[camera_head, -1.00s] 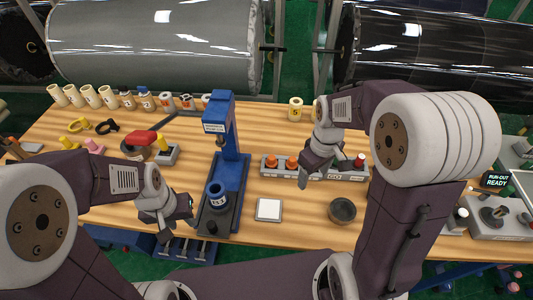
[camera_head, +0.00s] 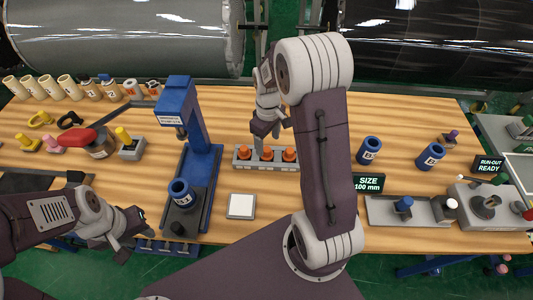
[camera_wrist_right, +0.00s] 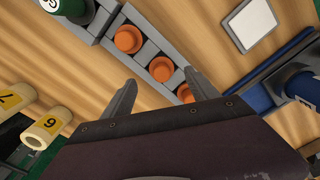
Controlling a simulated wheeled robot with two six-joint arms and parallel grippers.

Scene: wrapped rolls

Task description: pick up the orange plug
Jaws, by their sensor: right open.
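Three orange plugs stand in a grey rack (camera_head: 252,167) in the head view: a left one (camera_head: 245,152), a middle one (camera_head: 267,153) and a right one (camera_head: 288,154). The right wrist view also shows three orange plugs, one upper left (camera_wrist_right: 128,39), one in the middle (camera_wrist_right: 161,69) and one partly behind a finger (camera_wrist_right: 185,93). My right gripper (camera_wrist_right: 160,77) is open and empty above the rack, with the middle plug seen between its fingertips. My left gripper (camera_head: 133,234) is at the table's front left, away from the plugs; its jaw opening is unclear.
A blue press (camera_head: 190,125) stands left of the rack. A white pad (camera_head: 241,206) lies in front. Blue rolls (camera_head: 369,150) and a size sign (camera_head: 368,183) stand to the right. My right arm hides the table just right of the rack.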

